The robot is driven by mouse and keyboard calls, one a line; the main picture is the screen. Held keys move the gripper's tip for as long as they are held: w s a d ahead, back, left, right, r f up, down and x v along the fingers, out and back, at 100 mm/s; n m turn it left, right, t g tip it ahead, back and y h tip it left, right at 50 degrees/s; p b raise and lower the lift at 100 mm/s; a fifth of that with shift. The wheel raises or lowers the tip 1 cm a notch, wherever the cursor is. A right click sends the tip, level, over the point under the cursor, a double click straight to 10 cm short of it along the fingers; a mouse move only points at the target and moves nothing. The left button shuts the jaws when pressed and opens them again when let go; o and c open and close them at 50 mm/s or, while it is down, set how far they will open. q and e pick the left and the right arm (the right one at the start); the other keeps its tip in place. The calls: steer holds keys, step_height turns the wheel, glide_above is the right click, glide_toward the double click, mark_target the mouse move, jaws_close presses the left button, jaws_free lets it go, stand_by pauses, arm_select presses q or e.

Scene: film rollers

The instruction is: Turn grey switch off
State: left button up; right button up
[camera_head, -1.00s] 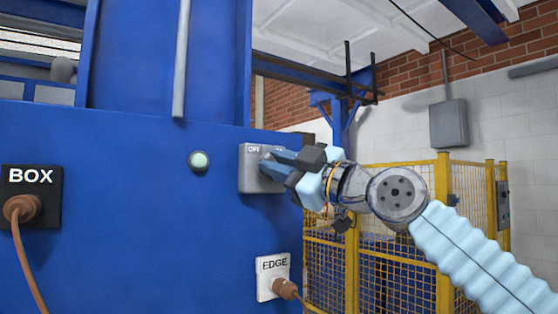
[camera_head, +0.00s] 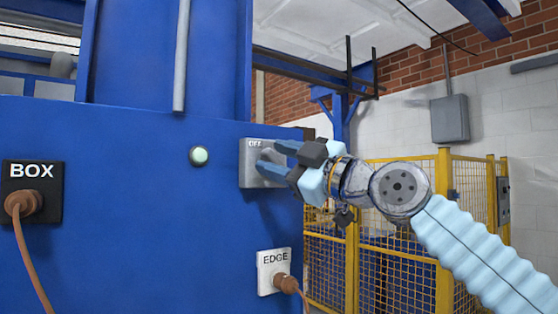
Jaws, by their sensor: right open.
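The grey switch (camera_head: 249,178) is a box on the blue machine wall, near its right edge. The letters OFF show at its top; the middle and right of its face are partly hidden by my fingers. My right gripper (camera_head: 268,158) comes in from the right, its two blue fingers spread apart, one above the other, in front of the switch face. I cannot tell whether the fingers touch the switch knob. My left gripper is not in view.
A round pale green button (camera_head: 199,156) sits left of the switch. A black BOX socket (camera_head: 34,190) and a white EDGE socket (camera_head: 273,271) hold brown plugs with cables. A yellow mesh fence (camera_head: 400,240) stands right of the blue machine (camera_head: 120,200).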

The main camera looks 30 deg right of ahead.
steer(key=b+v, duration=0.3)
steer(key=v, duration=1)
steer(key=shift+s+f, duration=0.15)
steer(key=shift+s, duration=0.15)
steer(key=shift+d, duration=0.15)
